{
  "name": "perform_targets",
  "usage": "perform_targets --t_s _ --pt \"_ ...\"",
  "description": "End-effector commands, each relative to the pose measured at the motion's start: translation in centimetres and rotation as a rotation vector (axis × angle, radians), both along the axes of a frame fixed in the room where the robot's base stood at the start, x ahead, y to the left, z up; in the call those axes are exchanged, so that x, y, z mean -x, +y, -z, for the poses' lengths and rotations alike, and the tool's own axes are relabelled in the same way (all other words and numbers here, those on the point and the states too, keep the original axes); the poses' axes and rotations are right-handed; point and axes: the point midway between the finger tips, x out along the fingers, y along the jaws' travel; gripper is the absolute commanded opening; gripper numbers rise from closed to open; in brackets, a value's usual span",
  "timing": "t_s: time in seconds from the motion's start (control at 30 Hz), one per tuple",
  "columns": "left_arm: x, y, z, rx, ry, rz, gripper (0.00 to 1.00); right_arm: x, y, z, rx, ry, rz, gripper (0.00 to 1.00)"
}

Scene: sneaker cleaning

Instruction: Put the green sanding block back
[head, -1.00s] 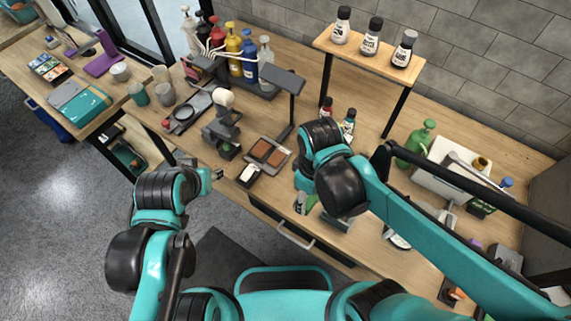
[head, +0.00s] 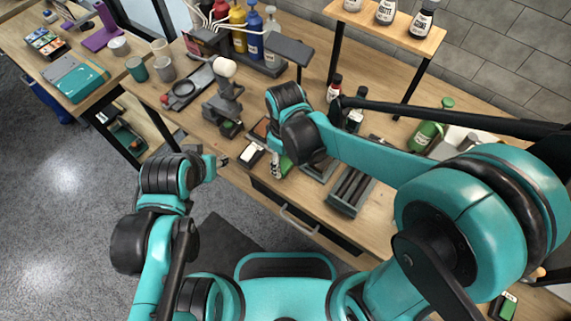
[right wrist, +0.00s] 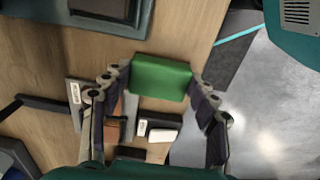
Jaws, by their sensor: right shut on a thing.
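A green sanding block (right wrist: 160,78) is held between the fingers of my right gripper (right wrist: 160,86), clear in the right wrist view. In the head view the block (head: 286,165) shows only in part below my right gripper (head: 277,164), close to the workbench's front edge. A tray with brown pads (head: 261,128) is partly hidden behind my right arm. It also shows below the block in the right wrist view (right wrist: 112,131). My left gripper (head: 219,163) is off the bench's front edge, away from the block; its fingers are too small to judge.
A small black holder with a white block (head: 250,155) lies left of my right gripper. A grey stand (head: 224,105) is behind it. A dark ridged tray (head: 351,189) lies to the right. A drawer handle (head: 299,221) juts from the bench front.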

Motion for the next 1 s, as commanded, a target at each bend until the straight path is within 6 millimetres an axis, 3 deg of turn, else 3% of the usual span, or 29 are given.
perform_targets --t_s 0.03,0.1,0.47,0.5,0.57,0.87,1.0 --pt "0.0 0.0 0.9 0.0 0.0 0.0 0.4 0.0 0.0 1.2 0.0 0.0 0.0 0.23" --pt "0.0 0.0 1.0 0.0 0.0 0.0 0.4 0.0 0.0 1.7 0.0 0.0 0.0 0.23" --pt "0.0 0.0 1.2 0.0 0.0 0.0 0.4 0.0 0.0 1.9 0.0 0.0 0.0 0.23" --pt "0.0 0.0 1.1 0.0 0.0 0.0 0.4 0.0 0.0 1.8 0.0 0.0 0.0 0.67" --pt "0.0 0.0 1.1 0.0 0.0 0.0 0.4 0.0 0.0 1.8 0.0 0.0 0.0 0.8" --pt "0.0 0.0 1.0 0.0 0.0 0.0 0.4 0.0 0.0 1.7 0.0 0.0 0.0 0.8" --pt "0.0 0.0 0.3 0.0 0.0 0.0 0.4 0.0 0.0 0.6 0.0 0.0 0.0 0.8"
